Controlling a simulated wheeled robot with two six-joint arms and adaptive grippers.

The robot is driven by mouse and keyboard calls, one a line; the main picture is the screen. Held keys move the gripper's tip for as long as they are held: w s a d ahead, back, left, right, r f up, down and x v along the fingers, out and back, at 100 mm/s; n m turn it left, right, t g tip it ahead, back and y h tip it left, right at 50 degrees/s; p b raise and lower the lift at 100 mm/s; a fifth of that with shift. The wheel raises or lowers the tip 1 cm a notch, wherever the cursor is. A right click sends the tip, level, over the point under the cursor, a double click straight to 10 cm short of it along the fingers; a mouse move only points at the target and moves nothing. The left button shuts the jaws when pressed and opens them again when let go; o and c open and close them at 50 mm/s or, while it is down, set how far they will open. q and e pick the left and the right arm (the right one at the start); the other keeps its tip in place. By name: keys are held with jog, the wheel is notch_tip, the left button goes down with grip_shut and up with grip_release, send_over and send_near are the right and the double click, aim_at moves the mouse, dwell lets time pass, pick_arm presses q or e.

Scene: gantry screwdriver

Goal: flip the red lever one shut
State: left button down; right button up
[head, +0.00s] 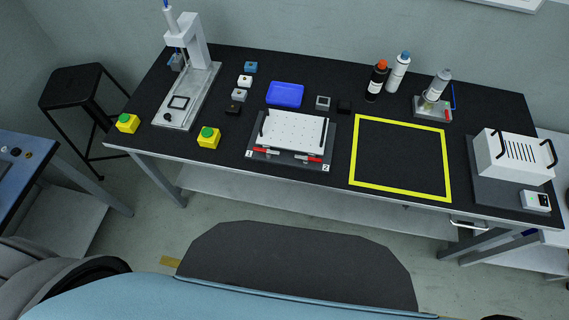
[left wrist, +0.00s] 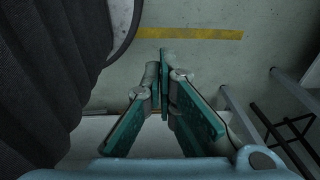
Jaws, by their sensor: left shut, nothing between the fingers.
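The fixture base (head: 320,130) stands on the black table, with a white perforated plate (head: 296,131) and two black handles on it. Red lever one (head: 260,150) lies low at its front left, beside the label "1". A second red lever (head: 315,159) lies at the front right, beside the label "2". Whether either clamp is open or shut is too small to tell. My left gripper (left wrist: 162,62) has green fingers, shut and empty, hanging over the floor in the left wrist view, away from the fixture. My right gripper is not in view.
Yellow button boxes (head: 208,139) and a gantry screwdriver (head: 190,60) stand left of the fixture. A blue tray (head: 286,94) and small blocks lie behind it. A yellow square outline (head: 351,150), bottles (head: 377,80) and a white box (head: 507,156) are to the right.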

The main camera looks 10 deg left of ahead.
aim_at(266, 152)
pick_arm(q)
jog(key=w+a+r+m+t+b, duration=0.2)
jog(key=w+m+t+b, duration=0.15)
jog(key=w, duration=0.55)
jog(key=w+a+r+m+t+h+b, duration=0.15)
jog(key=w+t+b, duration=0.3)
jog(key=w, duration=0.55)
jog(key=w+a+r+m+t+b, duration=0.25)
jog(key=w+m+b, duration=0.2)
jog(key=w, duration=0.45)
jog(key=w+d+r+m+t+h+b, duration=0.3)
jog(key=w+r+m+b, duration=0.1)
jog(key=w+r, duration=0.1)
jog(key=s+d+r+m+g+h+b, duration=0.25)
jog(key=d+r+m+h+b, duration=0.35)
jog(key=d+r+m+h, duration=0.65)
jog(key=w+d+y, duration=0.1)
jog(key=w+d, duration=0.1)
jog(key=w, duration=0.1)
jog(key=w+d+f+m, duration=0.1)
jog(key=w+d, duration=0.1)
jog(key=w, duration=0.2)
jog(key=w+d+f+y, duration=0.1)
jog(key=w+d, duration=0.1)
jog(key=w, duration=0.1)
jog(key=shift+w+d+f+y, duration=0.15)
jog(key=shift+w+f+y, duration=0.1)
jog(key=shift+y, duration=0.05)
jog(key=shift+w+b, duration=0.3)
jog(key=shift+w, duration=0.4)
